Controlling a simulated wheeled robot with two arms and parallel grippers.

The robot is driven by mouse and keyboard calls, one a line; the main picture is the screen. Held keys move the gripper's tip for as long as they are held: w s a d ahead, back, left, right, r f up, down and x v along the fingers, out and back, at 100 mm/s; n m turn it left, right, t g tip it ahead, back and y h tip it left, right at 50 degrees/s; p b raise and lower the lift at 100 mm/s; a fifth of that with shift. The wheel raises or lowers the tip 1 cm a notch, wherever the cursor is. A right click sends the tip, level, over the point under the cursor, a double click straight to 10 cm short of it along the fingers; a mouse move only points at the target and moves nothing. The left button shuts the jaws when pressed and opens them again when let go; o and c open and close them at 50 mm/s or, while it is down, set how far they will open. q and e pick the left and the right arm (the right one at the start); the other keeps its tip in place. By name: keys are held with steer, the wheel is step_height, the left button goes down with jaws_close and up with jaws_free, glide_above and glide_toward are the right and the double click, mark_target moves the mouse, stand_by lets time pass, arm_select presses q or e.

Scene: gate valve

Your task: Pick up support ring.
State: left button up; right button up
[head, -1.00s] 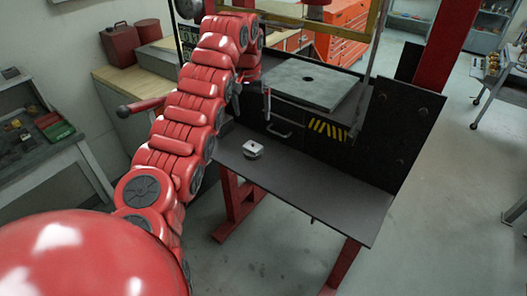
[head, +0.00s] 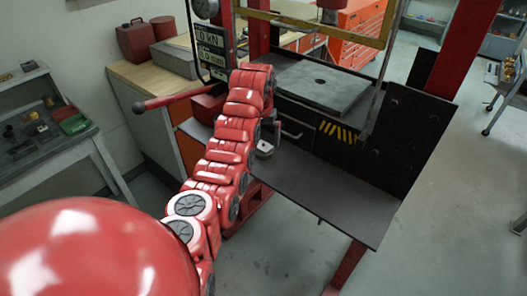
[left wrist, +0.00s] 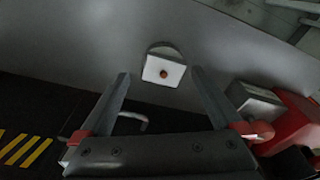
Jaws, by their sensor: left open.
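A small pale metal piece with a square top and a rounded base (head: 265,149) sits on the dark shelf (head: 335,195) of the red-framed press. It may be the support ring, but I cannot tell for sure. In the left wrist view the piece (left wrist: 164,71) shows a white square face with an orange-red centre and a grey rounded part behind it. My left gripper (left wrist: 160,74) is open and empty, and the piece appears between its fingertips. I cannot tell how far away it is. In the head view my red left arm partly hides the piece and hides the gripper. My right gripper is not in view.
A thick grey plate with a hole (head: 320,84) lies behind the shelf, above a black-and-yellow striped panel. A black side panel (head: 408,140) stands at the shelf's right. A red lever (head: 170,101) sticks out at the left. The shelf's right part is bare.

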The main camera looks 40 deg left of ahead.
mark_target(263, 145)
arm_select(q)
steer(key=shift+w+a+f+p, duration=0.15)
steer(key=shift+a+f+p, duration=0.05)
steer(key=shift+f+p, duration=0.45)
steer(key=shift+w+a+f+p, duration=0.15)
steer(key=shift+w+f+p, duration=0.1)
steer(key=shift+f+p, duration=0.35)
steer(key=shift+w+f+p, duration=0.15)
steer(key=shift+f+p, duration=0.05)
steer(key=shift+f, duration=0.55)
steer(key=shift+w+f+p, duration=0.1)
steer(key=shift+f+p, duration=0.05)
steer(key=shift+f, duration=0.55)
steer(key=shift+a, duration=0.1)
jaws_close()
